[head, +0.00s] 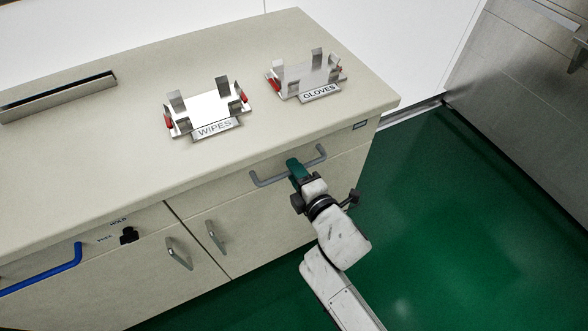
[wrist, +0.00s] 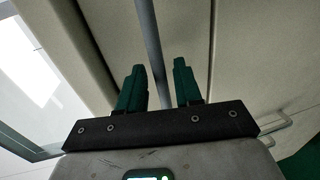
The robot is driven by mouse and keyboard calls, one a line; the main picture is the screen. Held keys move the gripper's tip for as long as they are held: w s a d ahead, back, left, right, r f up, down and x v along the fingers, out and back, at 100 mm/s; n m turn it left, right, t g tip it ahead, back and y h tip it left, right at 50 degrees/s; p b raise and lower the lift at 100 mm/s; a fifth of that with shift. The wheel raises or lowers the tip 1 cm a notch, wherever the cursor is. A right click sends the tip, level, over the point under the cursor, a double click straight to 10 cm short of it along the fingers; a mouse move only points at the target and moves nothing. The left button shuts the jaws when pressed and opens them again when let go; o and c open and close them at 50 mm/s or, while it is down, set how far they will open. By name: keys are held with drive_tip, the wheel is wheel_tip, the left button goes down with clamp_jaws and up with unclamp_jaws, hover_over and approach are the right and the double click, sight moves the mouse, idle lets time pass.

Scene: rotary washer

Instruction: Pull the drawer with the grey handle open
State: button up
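The grey handle (head: 267,181) is a horizontal bar on the upper right drawer front (head: 345,145) of the beige cabinet. The drawer front looks flush with the cabinet. My gripper (head: 293,164) is at the middle of this handle, its green fingers covering part of the bar. In the wrist view the handle bar (wrist: 149,40) runs between the two green fingers of my gripper (wrist: 158,70). The fingers are apart, with a gap visible on the right side of the bar, so they are not closed on it.
A blue handle (head: 45,270) and a black knob (head: 129,236) are on the left front. Cupboard doors with grey pulls (head: 215,237) sit below. WIPES (head: 210,112) and GLOVES (head: 308,75) holders stand on the countertop (head: 130,150). Green floor (head: 440,230) is clear at right.

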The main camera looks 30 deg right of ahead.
drive_tip(key=shift+w+f, duration=0.15)
drive_tip(key=shift+w, duration=0.55)
drive_tip(key=shift+c, duration=0.4)
clamp_jaws()
